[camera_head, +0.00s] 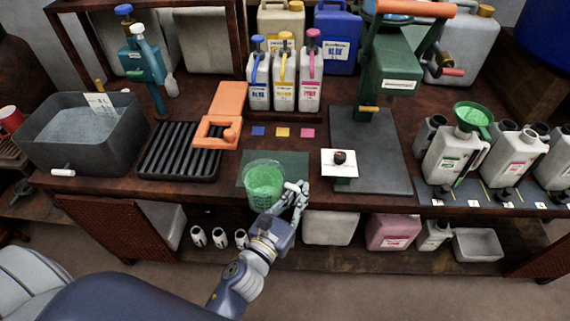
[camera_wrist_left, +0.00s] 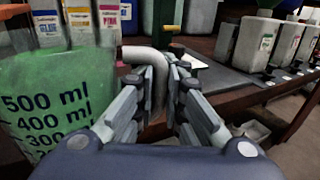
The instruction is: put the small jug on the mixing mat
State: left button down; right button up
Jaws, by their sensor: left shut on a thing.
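The small jug (camera_head: 263,184) is clear with green contents. It also fills the left side of the left wrist view (camera_wrist_left: 55,105), where its ml scale shows. My left gripper (camera_head: 296,192) is shut on the jug's pale curved handle (camera_wrist_left: 152,62), at the jug's right side. The jug looks upright at the table's front edge. A flat dark green mat (camera_head: 296,160), which looks like the mixing mat, lies behind it. The jug overlaps the mat's front part in the picture; I cannot tell whether it touches it. My right gripper is not in view.
A black ribbed rack (camera_head: 180,165) and orange piece (camera_head: 226,105) stand left. A white block with a dark knob (camera_head: 340,172) and a green press (camera_head: 388,70) stand right. Colour squares (camera_head: 282,132) and labelled bottles (camera_head: 284,82) lie behind. White containers (camera_head: 515,155) line the far right.

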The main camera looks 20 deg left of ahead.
pick_arm(q)
jog(key=w+a, duration=0.1)
jog(key=w, duration=0.2)
jog(key=w+a+p, duration=0.1)
jog(key=w, duration=0.2)
jog(key=w+a+f, duration=0.1)
jog(key=w+a, duration=0.1)
jog(key=w, duration=0.2)
jog(key=shift+w+a, duration=0.2)
jog(key=shift+w, duration=0.05)
jog(key=shift+w+a+f, duration=0.15)
jog(key=shift+w+f, duration=0.05)
jog(key=shift+w, duration=0.2)
jog(key=shift+w+a+f, duration=0.15)
jog(key=shift+w+f, duration=0.05)
jog(key=shift+w, duration=0.2)
jog(key=shift+f, duration=1.15)
jog(key=shift+s, duration=0.1)
jog(key=shift+f, duration=0.25)
jog(key=c, duration=1.7)
grip_release()
jog(key=shift+o, duration=0.2)
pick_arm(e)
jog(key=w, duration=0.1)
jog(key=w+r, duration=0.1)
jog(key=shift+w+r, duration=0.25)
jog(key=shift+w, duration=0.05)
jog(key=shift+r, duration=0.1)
